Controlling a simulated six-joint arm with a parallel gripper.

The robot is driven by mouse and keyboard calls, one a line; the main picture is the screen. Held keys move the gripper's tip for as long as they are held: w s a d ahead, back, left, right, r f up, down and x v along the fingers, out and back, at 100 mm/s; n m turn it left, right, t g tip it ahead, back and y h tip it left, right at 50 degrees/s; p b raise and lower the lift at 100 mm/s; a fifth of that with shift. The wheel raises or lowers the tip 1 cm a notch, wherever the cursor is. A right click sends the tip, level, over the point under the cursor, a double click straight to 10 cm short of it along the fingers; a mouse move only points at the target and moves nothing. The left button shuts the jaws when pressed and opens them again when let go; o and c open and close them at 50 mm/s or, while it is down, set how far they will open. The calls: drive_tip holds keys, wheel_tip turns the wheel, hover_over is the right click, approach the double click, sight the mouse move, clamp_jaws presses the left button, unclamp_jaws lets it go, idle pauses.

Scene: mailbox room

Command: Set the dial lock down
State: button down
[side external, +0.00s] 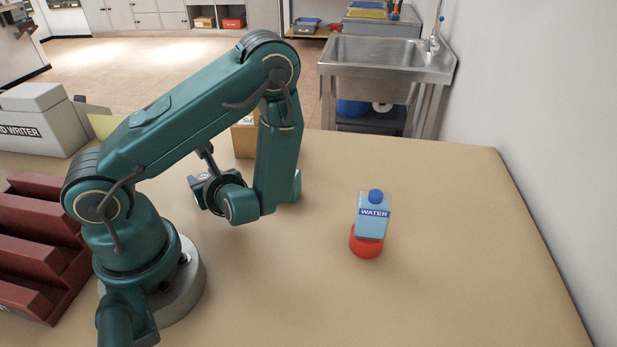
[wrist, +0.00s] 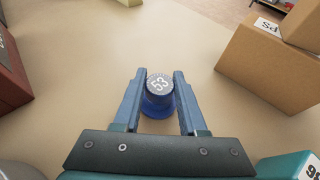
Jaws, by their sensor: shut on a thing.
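The dial lock (wrist: 158,84) shows in the wrist view, with a round grey dial marked "53" on a blue body. My gripper (wrist: 159,75) is shut on it, one blue finger on each side. The lock appears over the tan tabletop (wrist: 100,60); I cannot tell whether it touches the table. In the side external view my arm hides the lock and most of my gripper.
A cardboard box (side external: 245,137) stands behind my arm; it shows at right in the wrist view (wrist: 270,65). A blue water carton (side external: 373,217) and a red round thing (side external: 366,243) are at right. Dark red trays (side external: 35,235) are at left.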

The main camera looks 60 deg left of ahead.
drive_tip(key=shift+c, duration=2.3)
unclamp_jaws()
drive_tip(key=shift+r, duration=0.1)
drive_tip(key=shift+d+r, duration=0.15)
drive_tip(key=shift+d, duration=0.2)
drive_tip(key=v, duration=1.1)
drive_tip(key=shift+d, duration=0.1)
drive_tip(key=shift+s+d+r+n+g+h, duration=0.1)
drive_tip(key=shift+s+n+g+h, duration=0.2)
drive_tip(key=shift+n, duration=0.25)
drive_tip(key=shift+s+d+r+n+g+h, duration=0.1)
drive_tip(key=shift+s+d+n+g+h, duration=0.15)
drive_tip(key=shift+n, duration=0.3)
drive_tip(key=w+d+r+n+t+h, duration=0.1)
drive_tip(key=d+r+n+t+h, duration=0.2)
drive_tip(key=n+h, duration=0.3)
drive_tip(key=w+d+r+n+t+h, duration=0.1)
drive_tip(key=d+r+n+t+h, duration=0.2)
drive_tip(key=n, duration=0.6)
wheel_tip(320, 180, up, 4)
drive_tip(key=d+h, duration=0.2)
drive_tip(key=h, duration=0.1)
drive_tip(key=shift+w+f+n+t, duration=0.2)
drive_tip(key=shift+f+n+t, duration=0.05)
drive_tip(key=shift+n+t, duration=0.15)
drive_tip(key=shift+d, duration=0.15)
